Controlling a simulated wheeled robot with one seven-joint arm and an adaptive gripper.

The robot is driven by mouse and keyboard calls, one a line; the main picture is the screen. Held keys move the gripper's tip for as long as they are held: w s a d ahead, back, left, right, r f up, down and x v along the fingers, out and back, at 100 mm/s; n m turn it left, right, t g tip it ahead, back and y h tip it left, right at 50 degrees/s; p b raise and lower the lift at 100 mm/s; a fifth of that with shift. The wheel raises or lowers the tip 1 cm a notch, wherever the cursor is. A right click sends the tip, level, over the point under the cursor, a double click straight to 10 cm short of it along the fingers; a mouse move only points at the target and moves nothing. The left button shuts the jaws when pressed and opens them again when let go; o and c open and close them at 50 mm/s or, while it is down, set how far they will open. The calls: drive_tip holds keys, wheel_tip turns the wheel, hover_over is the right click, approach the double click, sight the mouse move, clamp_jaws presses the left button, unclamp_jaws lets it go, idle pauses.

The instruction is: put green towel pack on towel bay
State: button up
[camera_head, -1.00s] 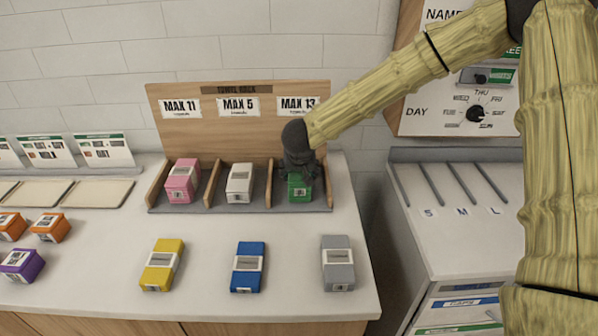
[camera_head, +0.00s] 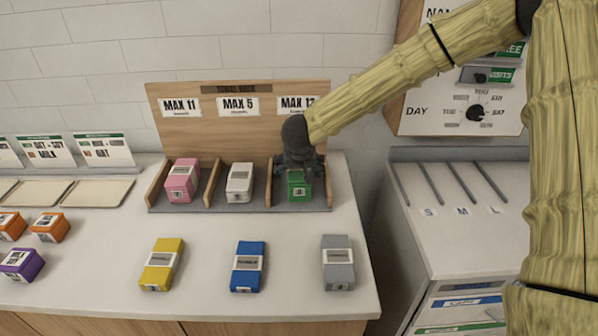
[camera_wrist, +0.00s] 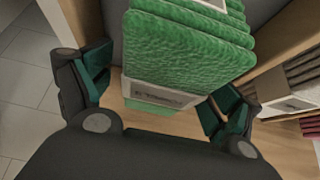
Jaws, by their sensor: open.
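The green towel pack (camera_head: 299,190) sits in the right compartment of the wooden towel bay (camera_head: 160,195), under the MAX 13 sign. In the wrist view the green pack (camera_wrist: 190,45) shows its folded layers and a pale label band. My gripper (camera_head: 299,172) is just above and behind the pack in the head view. In the wrist view its fingers (camera_wrist: 155,95) are spread apart, one on each side of the pack, and look open. The gripper hides the pack's upper back part in the head view.
A pink pack (camera_head: 182,182) and a white pack (camera_head: 240,183) fill the left and middle compartments. Yellow (camera_head: 162,264), blue (camera_head: 248,267) and grey (camera_head: 338,263) packs lie on the counter in front. A cabinet (camera_head: 450,215) stands to the right across a gap.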

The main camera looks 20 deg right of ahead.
drive_tip(key=v, duration=1)
drive_tip(key=shift+s+r, duration=0.1)
drive_tip(key=shift+s, duration=0.05)
